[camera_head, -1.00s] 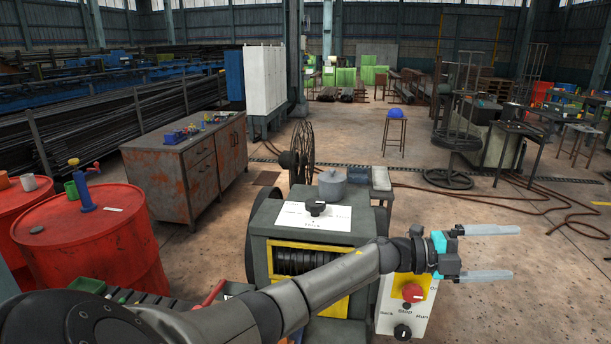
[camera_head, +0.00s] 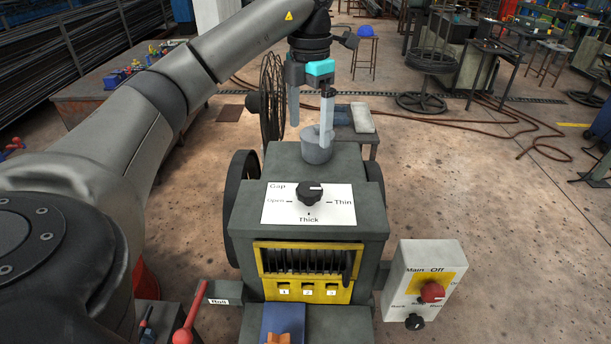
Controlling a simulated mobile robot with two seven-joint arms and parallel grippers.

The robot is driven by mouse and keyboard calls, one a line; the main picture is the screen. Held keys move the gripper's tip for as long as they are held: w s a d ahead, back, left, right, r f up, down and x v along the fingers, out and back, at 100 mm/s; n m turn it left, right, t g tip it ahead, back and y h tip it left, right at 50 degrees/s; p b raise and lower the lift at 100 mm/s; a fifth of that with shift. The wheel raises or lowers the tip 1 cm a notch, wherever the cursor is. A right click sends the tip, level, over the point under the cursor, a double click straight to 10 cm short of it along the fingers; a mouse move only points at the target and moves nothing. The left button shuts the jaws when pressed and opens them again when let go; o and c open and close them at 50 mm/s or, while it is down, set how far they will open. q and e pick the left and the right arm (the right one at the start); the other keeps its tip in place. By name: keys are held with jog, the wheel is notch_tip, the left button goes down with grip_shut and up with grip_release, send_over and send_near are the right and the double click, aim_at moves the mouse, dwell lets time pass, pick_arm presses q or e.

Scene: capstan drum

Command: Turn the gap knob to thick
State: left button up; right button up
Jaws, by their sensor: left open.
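The gap knob (camera_head: 309,193) is black and sits on a white label plate (camera_head: 280,208) on top of the grey machine (camera_head: 372,225). The plate reads Open at left, Thin at right and Thick at the near side. I cannot tell for sure which mark the knob points at. My left gripper (camera_head: 310,125) points down with its two pale fingers apart and nothing between them. In the picture it is above and beyond the knob, apart from it. One finger overlaps the grey pot (camera_head: 317,150) at the machine's far end. My right gripper is not in view.
A switch box (camera_head: 408,280) with a red knob (camera_head: 432,292) stands at the machine's right. A red-handled lever (camera_head: 184,334) is at its left front. A spoked wheel (camera_head: 272,100) stands behind. The space above the label plate is clear.

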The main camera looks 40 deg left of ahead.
pick_arm(q)
jog(key=b, duration=0.2)
send_over(309, 188)
notch_tip(309, 188, down, 8)
jog(key=shift+s+r, duration=0.1)
notch_tip(309, 188, down, 7)
jog(key=shift+r+p, duration=0.1)
jog(key=shift+p, duration=0.3)
jog(key=shift+c, duration=1.4)
jog(key=c, duration=1.1)
